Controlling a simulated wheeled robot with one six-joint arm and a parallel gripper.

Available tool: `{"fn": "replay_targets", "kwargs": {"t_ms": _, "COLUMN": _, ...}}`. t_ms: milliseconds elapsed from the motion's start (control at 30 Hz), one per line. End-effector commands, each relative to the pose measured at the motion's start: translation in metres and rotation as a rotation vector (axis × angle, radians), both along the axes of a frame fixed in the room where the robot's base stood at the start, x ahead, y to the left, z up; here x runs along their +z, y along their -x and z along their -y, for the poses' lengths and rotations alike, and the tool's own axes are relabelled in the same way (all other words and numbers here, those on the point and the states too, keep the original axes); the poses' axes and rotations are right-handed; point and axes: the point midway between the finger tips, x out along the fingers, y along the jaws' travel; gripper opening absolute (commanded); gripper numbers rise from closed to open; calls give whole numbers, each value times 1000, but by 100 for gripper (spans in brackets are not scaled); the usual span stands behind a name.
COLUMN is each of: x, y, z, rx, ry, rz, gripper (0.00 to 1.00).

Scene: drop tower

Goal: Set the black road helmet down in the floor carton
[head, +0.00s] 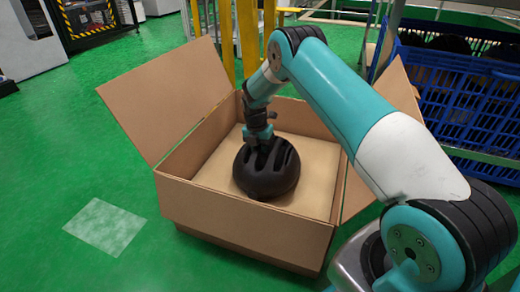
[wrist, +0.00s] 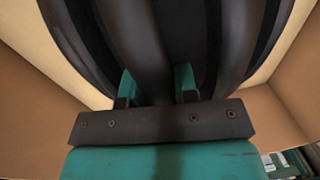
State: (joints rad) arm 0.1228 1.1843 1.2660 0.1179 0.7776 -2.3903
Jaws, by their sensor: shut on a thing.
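The black road helmet (head: 266,174) is inside the open floor carton (head: 250,232), near the middle, with its vented dome facing up. It also fills the upper part of the wrist view (wrist: 205,40). My gripper (head: 260,140) reaches down into the carton from above. In the wrist view its two teal fingers (wrist: 158,88) are shut on a rib of the helmet's shell. The helmet's underside is hidden, so I cannot tell whether it touches the carton's floor or hangs just above it.
The carton's flaps stand open, a large one (head: 170,92) at the left. A blue crate (head: 455,105) on a rack stands at the right. Yellow posts (head: 247,40) rise behind the carton. The green floor at the left is clear around a pale patch (head: 105,226).

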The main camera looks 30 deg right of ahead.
Motion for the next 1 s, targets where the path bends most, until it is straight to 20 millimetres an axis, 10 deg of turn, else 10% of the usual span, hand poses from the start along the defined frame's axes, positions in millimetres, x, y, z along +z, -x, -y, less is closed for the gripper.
{"fn": "replay_targets", "kwargs": {"t_ms": 700, "x": -9, "y": 0, "z": 0, "rx": 0, "ry": 0, "rz": 0, "gripper": 0}}
{"fn": "replay_targets", "kwargs": {"t_ms": 733, "x": -9, "y": 0, "z": 0, "rx": 0, "ry": 0, "rz": 0, "gripper": 32}}
{"fn": "replay_targets", "kwargs": {"t_ms": 833, "x": -9, "y": 0, "z": 0, "rx": 0, "ry": 0, "rz": 0, "gripper": 55}}
{"fn": "replay_targets", "kwargs": {"t_ms": 1000, "x": -9, "y": 0, "z": 0, "rx": 0, "ry": -1, "rz": -1, "gripper": 48}}
